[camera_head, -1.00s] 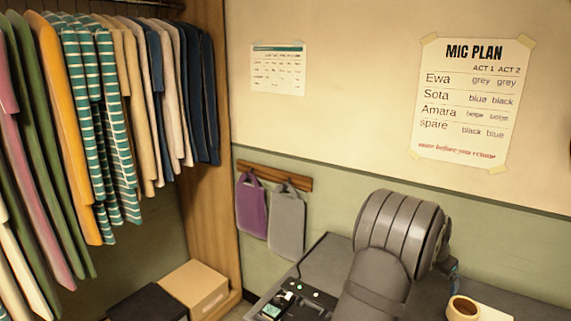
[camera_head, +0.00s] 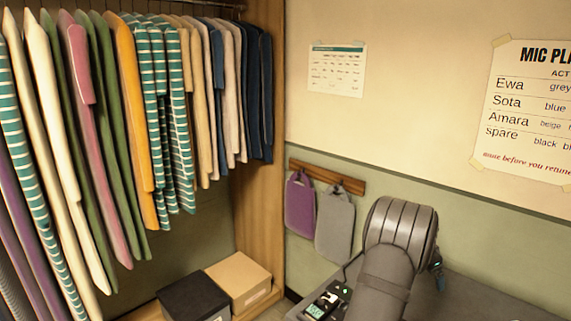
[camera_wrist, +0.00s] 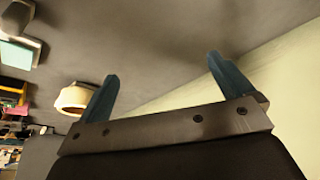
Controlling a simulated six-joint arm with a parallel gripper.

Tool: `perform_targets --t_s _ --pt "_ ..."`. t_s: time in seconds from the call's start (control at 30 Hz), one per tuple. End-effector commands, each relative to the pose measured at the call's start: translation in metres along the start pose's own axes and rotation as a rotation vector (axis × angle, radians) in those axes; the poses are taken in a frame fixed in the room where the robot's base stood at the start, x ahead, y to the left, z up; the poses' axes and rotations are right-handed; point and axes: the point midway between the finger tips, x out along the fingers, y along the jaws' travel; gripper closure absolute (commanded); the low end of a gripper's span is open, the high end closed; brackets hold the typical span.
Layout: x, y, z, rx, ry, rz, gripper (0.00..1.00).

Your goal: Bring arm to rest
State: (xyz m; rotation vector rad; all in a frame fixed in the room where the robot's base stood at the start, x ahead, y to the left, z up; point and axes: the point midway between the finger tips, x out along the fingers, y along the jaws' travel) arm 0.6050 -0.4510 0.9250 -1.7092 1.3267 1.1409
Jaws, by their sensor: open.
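My gripper (camera_wrist: 160,72) shows in the wrist view with its two blue fingers spread apart. Nothing is between them. In the head view my arm stands in front of the grey counter (camera_head: 478,296) at the lower right, and the fingers are hidden there apart from a small blue bit at the arm's right side. In the wrist view the grey surface lies beyond the fingers, with a pale wall at the right. A round beige cup-like thing (camera_wrist: 73,98) is just left of the left finger, apparently apart from it.
A small device with a lit screen (camera_head: 318,309) lies on the counter left of my arm. Purple (camera_head: 299,204) and grey (camera_head: 334,226) bags hang on a wall rack. Clothes (camera_head: 160,110) hang at the left above a black box (camera_head: 194,298) and a cardboard box (camera_head: 239,279).

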Motion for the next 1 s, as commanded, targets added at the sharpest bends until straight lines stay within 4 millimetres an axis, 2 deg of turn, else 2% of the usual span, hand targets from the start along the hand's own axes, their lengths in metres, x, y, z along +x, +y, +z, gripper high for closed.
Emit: perform_targets --t_s 0.1,0.23,0.63,0.83,1.0 --pt "0.008 -0.014 0.007 -0.001 -0.001 0.001 0.03" --pt "0.012 -0.024 0.011 -0.001 0.0 0.001 0.03" --pt "0.014 -0.027 0.012 0.0 0.0 0.001 0.03" --pt "0.01 -0.019 0.008 0.001 0.0 0.001 0.03" --pt "-0.002 0.004 -0.002 0.003 0.001 0.0 0.03"
